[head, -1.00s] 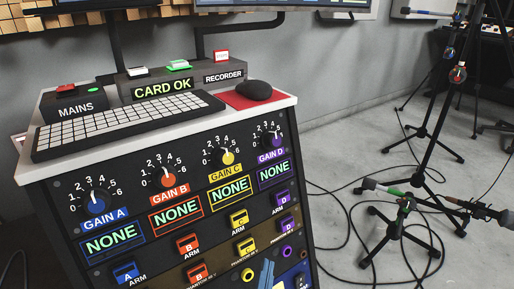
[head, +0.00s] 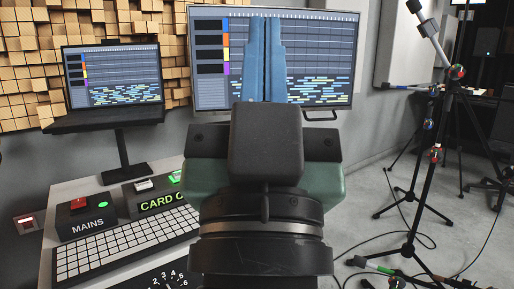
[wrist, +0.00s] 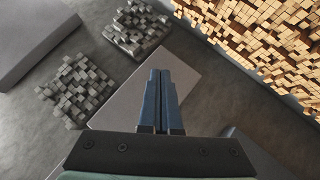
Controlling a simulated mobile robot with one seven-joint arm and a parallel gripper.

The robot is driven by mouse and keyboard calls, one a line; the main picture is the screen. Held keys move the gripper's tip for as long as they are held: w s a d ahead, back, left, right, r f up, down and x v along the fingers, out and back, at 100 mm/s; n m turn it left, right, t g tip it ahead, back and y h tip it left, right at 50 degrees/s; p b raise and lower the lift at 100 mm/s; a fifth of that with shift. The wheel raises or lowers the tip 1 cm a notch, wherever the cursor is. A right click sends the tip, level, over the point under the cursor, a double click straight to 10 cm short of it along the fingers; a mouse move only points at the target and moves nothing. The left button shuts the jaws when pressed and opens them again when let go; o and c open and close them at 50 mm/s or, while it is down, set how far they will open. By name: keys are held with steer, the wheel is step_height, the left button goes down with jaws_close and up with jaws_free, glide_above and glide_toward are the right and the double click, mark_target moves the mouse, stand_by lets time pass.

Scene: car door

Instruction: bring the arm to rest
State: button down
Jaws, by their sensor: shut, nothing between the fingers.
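My gripper (head: 265,22) stands upright in the middle of the head view, its two blue fingers together and empty in front of the monitor. In the wrist view my gripper (wrist: 160,78) also shows its blue fingers side by side, with nothing between them. The dark wrist housing hides the right part of the desk and most of the front panel. The fingers appear clear of the surfaces behind them.
The wide monitor (head: 340,60) and a laptop (head: 108,85) stand behind. Microphone stands (head: 425,170) and floor cables are at right. Wooden diffuser blocks (wrist: 270,40) cover a wall.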

step_height(320, 180, up, 42)
steer(key=s+n+y+p, duration=0.1)
steer(key=s+p, duration=0.1)
steer(key=p, duration=3.5)
steer(key=shift+s+a+f+t+p, duration=0.2)
steer(key=shift+s+a+t+p, duration=0.1)
steer(key=shift+t+p, duration=0.1)
